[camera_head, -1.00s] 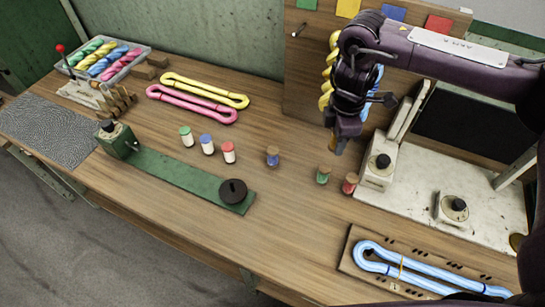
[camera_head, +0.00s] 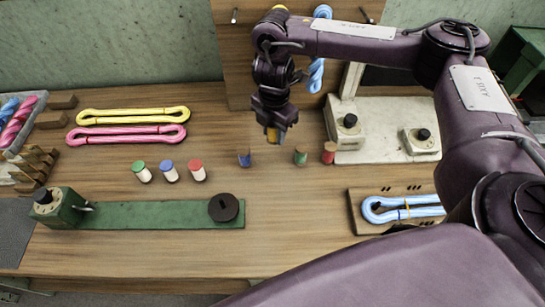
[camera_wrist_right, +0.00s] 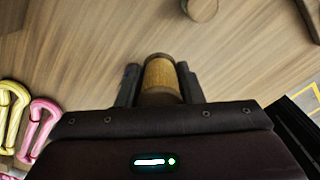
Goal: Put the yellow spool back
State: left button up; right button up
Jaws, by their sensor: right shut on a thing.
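My right gripper (camera_head: 273,115) is shut on the yellow spool (camera_head: 272,134), which has wooden ends. The spool hangs above the table, behind the gap between a blue spool (camera_head: 244,158) and a green spool (camera_head: 300,155) in the picture. In the right wrist view the yellow spool (camera_wrist_right: 160,76) sits between the two fingers of the gripper (camera_wrist_right: 160,84). A red spool (camera_head: 329,152) stands right of the green one. My left gripper is in neither view.
White-based green (camera_head: 142,172), blue (camera_head: 169,171) and red (camera_head: 197,170) spools stand further left. A green winder (camera_head: 150,216) lies in front. A white machine base (camera_head: 385,130) and a board with a blue skein (camera_head: 405,208) are at right. Yellow (camera_head: 132,114) and pink (camera_head: 125,136) skeins lie at back left.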

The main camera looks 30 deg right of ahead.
jog(key=b, duration=0.2)
send_over(273, 162)
notch_tip(273, 162, down, 6)
jog(key=shift+f, duration=0.25)
notch_tip(273, 162, down, 4)
jog(key=shift+f+b, duration=0.1)
jog(key=shift+b, duration=0.35)
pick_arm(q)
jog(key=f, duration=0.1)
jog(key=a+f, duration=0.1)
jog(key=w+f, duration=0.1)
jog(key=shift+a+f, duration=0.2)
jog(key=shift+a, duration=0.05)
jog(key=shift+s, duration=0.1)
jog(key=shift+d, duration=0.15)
pick_arm(e)
jog(key=o, duration=1)
jog(key=shift+c, duration=0.2)
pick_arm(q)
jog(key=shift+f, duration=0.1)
